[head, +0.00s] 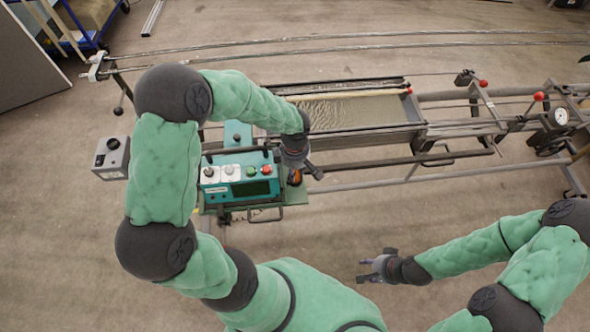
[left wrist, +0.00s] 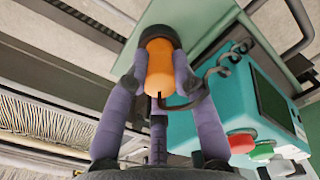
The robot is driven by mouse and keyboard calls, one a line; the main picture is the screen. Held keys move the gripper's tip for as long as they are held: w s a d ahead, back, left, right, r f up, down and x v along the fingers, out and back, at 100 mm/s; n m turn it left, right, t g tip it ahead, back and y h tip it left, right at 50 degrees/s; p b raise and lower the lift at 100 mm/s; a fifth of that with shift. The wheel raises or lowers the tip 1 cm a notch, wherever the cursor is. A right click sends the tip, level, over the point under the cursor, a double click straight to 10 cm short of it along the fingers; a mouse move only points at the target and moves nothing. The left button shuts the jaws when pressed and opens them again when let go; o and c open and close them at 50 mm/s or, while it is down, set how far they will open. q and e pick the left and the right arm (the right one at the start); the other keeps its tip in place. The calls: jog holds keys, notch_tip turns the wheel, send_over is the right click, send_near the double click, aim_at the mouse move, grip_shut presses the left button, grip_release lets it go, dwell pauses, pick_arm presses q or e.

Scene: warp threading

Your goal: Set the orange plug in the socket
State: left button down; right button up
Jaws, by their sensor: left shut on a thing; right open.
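The orange plug (head: 296,177) is at the right side of the teal control box (head: 238,178), small and partly covered by my left gripper (head: 300,171) in the head view. In the left wrist view, the orange plug (left wrist: 158,66) sits between the purple-grey fingers of my left gripper (left wrist: 158,88), which is shut on it. A dark cable curls from the plug toward the box. A dark round collar (left wrist: 159,36) surrounds the plug's far end; whether this is the socket, and how deep the plug sits, I cannot tell. My right gripper (head: 370,268) is open and empty, away from the box.
The teal box carries several knobs and buttons, close beside the left gripper. A long metal frame with rails and a grey threaded bed (head: 358,112) runs to the right. A grey box (head: 111,158) stands at left. Floor around the right gripper is clear.

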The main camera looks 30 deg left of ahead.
pick_arm(q)
jog(key=shift+f+b, duration=0.35)
jog(key=shift+b, duration=0.05)
dwell(0.5)
dwell(0.4)
jog(key=c, duration=1)
grip_release()
jog(key=shift+o, duration=0.2)
jog(key=shift+r, duration=0.1)
notch_tip(320, 180, up, 12)
